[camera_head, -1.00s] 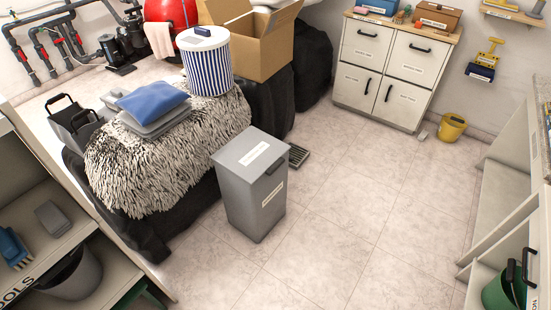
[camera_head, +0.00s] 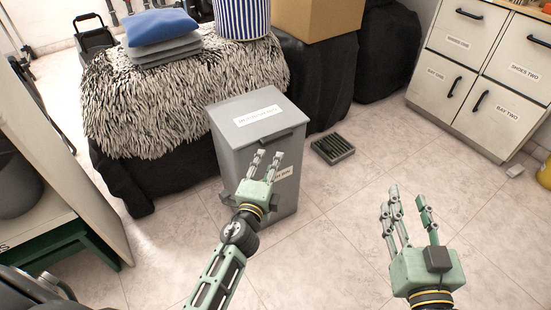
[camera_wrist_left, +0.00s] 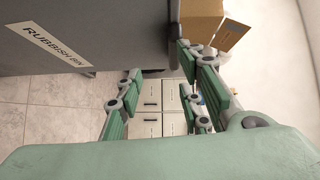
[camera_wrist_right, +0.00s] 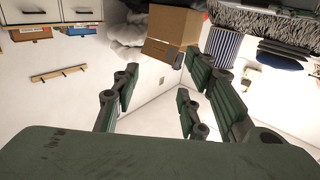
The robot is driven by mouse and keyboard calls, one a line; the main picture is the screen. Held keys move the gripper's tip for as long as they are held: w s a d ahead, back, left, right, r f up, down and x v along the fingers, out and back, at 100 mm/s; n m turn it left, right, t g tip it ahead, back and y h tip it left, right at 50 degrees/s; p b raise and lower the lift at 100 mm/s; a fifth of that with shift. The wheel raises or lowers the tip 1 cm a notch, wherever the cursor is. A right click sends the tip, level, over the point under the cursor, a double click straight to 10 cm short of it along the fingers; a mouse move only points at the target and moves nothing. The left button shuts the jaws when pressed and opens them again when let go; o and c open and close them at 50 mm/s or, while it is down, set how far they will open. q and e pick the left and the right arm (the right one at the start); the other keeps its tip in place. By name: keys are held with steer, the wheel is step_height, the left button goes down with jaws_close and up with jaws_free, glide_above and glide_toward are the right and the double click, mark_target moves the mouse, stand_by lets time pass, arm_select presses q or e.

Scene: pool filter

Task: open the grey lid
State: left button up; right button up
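The grey bin (camera_head: 232,155) stands upright on the floor, with its flat grey lid (camera_head: 239,104) shut on top. A dark handle (camera_head: 283,141) sits at the lid's front edge. My left gripper (camera_head: 267,156) is open and empty, in front of the bin's front face just below the lid edge in the head view. The left wrist view shows the dark grey bin side (camera_wrist_left: 100,50) with its "RUBBISH BIN" label beside the fingers; I cannot tell if they touch it. My right gripper (camera_head: 409,193) is open and empty, over the floor to the right.
A bench with a shaggy cover (camera_head: 180,85) stands behind the bin. A dark grate (camera_head: 332,148) lies on the floor to its right. A white cabinet (camera_head: 475,80) stands at the back right. Shelving (camera_head: 75,190) is at the left. The floor between is clear.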

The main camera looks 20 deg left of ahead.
mark_target(276, 142)
arm_select(q)
steer(key=shift+m+t, duration=0.3)
steer(key=w, duration=0.2)
steer(key=w+r, duration=0.1)
steer(key=w, duration=0.1)
steer(key=w+r+b, duration=0.1)
steer(key=w, duration=0.2)
steer(key=shift+a, duration=0.35)
steer(key=shift+w, duration=0.65)
arm_select(e)
step_height(276, 142, up, 6)
steer(key=s+t, duration=0.1)
steer(key=t, duration=0.1)
steer(key=shift+t+y, duration=0.3)
steer(key=shift+t, duration=0.1)
steer(key=shift+s+a+r, duration=0.1)
arm_select(q)
steer(key=shift+f, duration=0.1)
jaws_close()
